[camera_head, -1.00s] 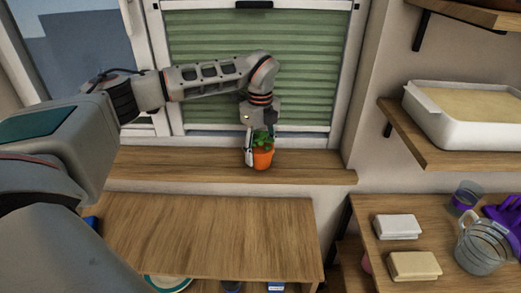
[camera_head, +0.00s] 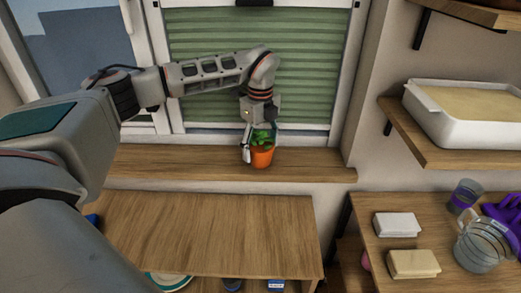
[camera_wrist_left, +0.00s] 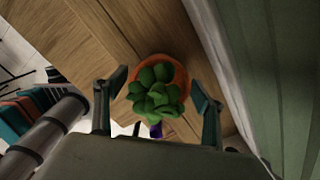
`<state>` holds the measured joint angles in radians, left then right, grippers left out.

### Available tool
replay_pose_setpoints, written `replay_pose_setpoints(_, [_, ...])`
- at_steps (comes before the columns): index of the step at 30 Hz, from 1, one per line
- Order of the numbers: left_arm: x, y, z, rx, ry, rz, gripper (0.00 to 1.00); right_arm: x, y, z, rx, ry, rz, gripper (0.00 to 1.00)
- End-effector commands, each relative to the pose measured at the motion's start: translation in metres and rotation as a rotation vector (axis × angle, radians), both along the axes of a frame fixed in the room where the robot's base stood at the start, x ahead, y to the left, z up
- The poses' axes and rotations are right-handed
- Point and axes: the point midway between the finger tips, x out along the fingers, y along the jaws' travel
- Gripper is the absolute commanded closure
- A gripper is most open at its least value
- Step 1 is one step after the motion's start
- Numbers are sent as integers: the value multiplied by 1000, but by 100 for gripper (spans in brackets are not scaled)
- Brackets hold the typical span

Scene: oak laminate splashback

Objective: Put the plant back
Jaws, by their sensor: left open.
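The plant (camera_head: 262,155) is a small green succulent in an orange pot. It stands upright on the wooden windowsill (camera_head: 150,160), below the green blind. My left gripper (camera_head: 260,145) reaches down over it from above, with one finger visible at the pot's left side. In the left wrist view the plant (camera_wrist_left: 158,90) lies between and a little beyond the two spread fingers of my left gripper (camera_wrist_left: 158,105), with gaps on both sides. My right gripper is in neither view.
A wooden table (camera_head: 200,235) stands below the sill with a clear top. At right, a counter holds a white block (camera_head: 397,226), a cream block (camera_head: 413,264), a glass jug (camera_head: 480,245) and a cup (camera_head: 465,196). A shelf above holds a white tray (camera_head: 425,113).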

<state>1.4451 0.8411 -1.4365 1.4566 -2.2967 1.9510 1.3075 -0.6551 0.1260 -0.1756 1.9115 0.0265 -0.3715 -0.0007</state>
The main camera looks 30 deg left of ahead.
Motion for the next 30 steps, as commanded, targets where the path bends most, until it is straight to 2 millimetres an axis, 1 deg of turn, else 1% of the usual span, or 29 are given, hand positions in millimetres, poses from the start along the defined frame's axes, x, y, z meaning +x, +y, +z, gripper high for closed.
replay_pose_setpoints(1, [1,0,9,0,-4,1,31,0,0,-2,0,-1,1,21])
replay_pose_setpoints(6, [1,0,38,0,-4,1,31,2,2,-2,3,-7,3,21])
replay_pose_setpoints(9, [1,0,51,1,-2,1,31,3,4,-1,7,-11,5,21])
replay_pose_setpoints(12, [0,0,60,1,-2,0,31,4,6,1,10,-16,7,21])
replay_pose_setpoints(17, [0,0,66,-1,1,1,31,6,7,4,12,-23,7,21])
replay_pose_setpoints(30, [0,0,66,0,1,0,31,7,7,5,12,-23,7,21])
